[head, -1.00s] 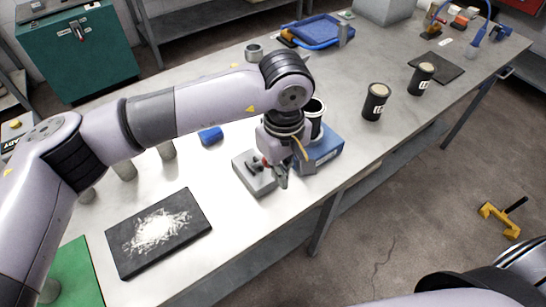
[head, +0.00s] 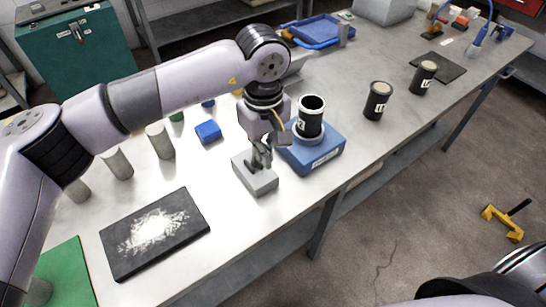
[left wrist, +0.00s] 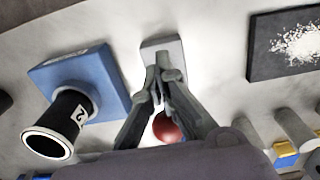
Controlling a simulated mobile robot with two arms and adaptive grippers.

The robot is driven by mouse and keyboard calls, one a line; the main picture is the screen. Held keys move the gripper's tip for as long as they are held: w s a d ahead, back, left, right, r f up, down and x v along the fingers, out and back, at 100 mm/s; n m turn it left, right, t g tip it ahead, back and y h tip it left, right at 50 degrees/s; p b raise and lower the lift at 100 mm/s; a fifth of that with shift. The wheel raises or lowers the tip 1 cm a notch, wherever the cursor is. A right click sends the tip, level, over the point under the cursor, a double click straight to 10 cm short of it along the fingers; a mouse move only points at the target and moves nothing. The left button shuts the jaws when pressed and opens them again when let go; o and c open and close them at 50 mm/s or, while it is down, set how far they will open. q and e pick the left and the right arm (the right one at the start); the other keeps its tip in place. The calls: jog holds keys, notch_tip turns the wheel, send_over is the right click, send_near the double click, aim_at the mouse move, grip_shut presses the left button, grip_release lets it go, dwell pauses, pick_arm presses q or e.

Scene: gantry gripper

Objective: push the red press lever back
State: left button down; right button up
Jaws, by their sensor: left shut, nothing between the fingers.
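The press is a small grey block (head: 257,182) with an upright grey post, standing on the bench beside a blue base; its block also shows in the left wrist view (left wrist: 162,46). The lever's red ball (left wrist: 167,128) shows in the left wrist view, seen between and beyond my left fingers; in the head view it is hidden behind the gripper. My left gripper (head: 261,158) is shut and empty, with its fingertips low at the post. I cannot tell whether they touch the lever. My right gripper is not in view.
The blue base (head: 322,158) with a black cup (head: 311,117) stands close to the right of the press. A dark mat with white powder (head: 155,232) lies at front left. A blue block (head: 208,132) and several grey cylinders stand behind. Two black canisters stand right.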

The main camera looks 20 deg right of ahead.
pick_arm(q)
jog(key=shift+w+a+b, duration=0.15)
jog(key=shift+w+a, duration=0.1)
jog(key=shift+w, duration=0.4)
jog(key=shift+w+a+b, duration=0.15)
jog(key=shift+w+a, duration=0.05)
jog(key=shift+w, duration=0.45)
notch_tip(320, 180, up, 9)
jog(key=s+p, duration=0.1)
jog(key=p, duration=0.2)
jog(key=shift+d, duration=0.25)
jog(key=shift+s, duration=0.1)
